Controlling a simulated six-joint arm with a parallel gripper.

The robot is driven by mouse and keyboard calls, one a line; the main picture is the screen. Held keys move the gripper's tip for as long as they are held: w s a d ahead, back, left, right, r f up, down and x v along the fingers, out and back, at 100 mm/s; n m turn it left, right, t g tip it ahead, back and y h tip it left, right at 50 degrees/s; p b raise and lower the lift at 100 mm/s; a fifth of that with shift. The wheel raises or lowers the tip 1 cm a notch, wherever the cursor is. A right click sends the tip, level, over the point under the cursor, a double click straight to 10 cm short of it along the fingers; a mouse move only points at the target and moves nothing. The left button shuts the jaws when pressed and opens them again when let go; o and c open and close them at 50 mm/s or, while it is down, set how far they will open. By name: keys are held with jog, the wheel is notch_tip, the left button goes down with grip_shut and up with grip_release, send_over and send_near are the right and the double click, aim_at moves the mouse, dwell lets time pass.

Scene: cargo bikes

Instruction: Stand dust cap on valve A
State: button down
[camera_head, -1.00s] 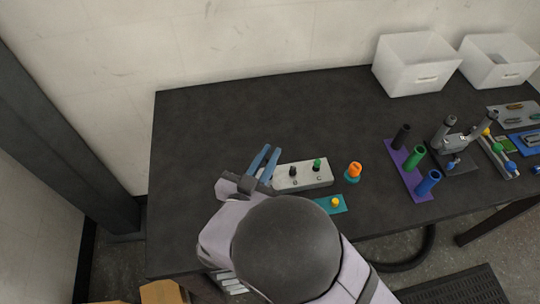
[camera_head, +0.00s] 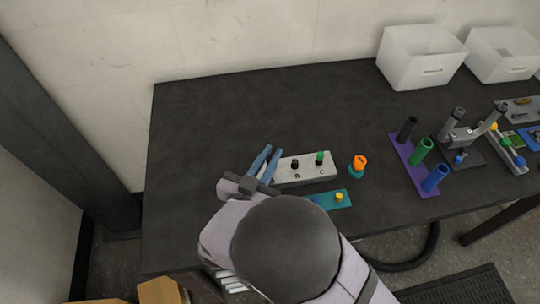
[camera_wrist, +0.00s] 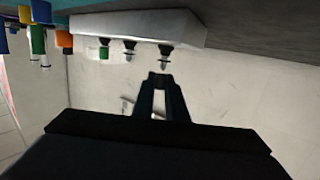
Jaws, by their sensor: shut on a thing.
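The pale valve block (camera_head: 318,175) stands on the dark bench, with lettering B and C beside two of its valves. Valve B (camera_head: 295,164) has a black top and valve C (camera_head: 320,158) a green one. The end of the block by my gripper (camera_head: 272,150) is partly covered in the head view. In the wrist view the block (camera_wrist: 145,26) appears upside down, and valve A (camera_wrist: 165,53) is in line with my gripper (camera_wrist: 160,77), just beyond the fingertips. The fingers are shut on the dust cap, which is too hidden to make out.
A teal tray (camera_head: 328,204) with a yellow piece (camera_head: 339,196) lies in front of the block. An orange-topped piece (camera_head: 359,162) stands right of it. Further right is a purple rack (camera_head: 405,150) with tubes. The bench behind and left of the block is clear.

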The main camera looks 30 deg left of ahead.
jog(key=shift+f+b, duration=0.45)
jog(key=shift+f, duration=0.25)
dwell(0.6)
jog(key=c, duration=1.7)
grip_release()
jog(key=shift+b+v, duration=0.65)
jog(key=shift+v, duration=3.05)
jog(key=shift+w+d+r, duration=0.1)
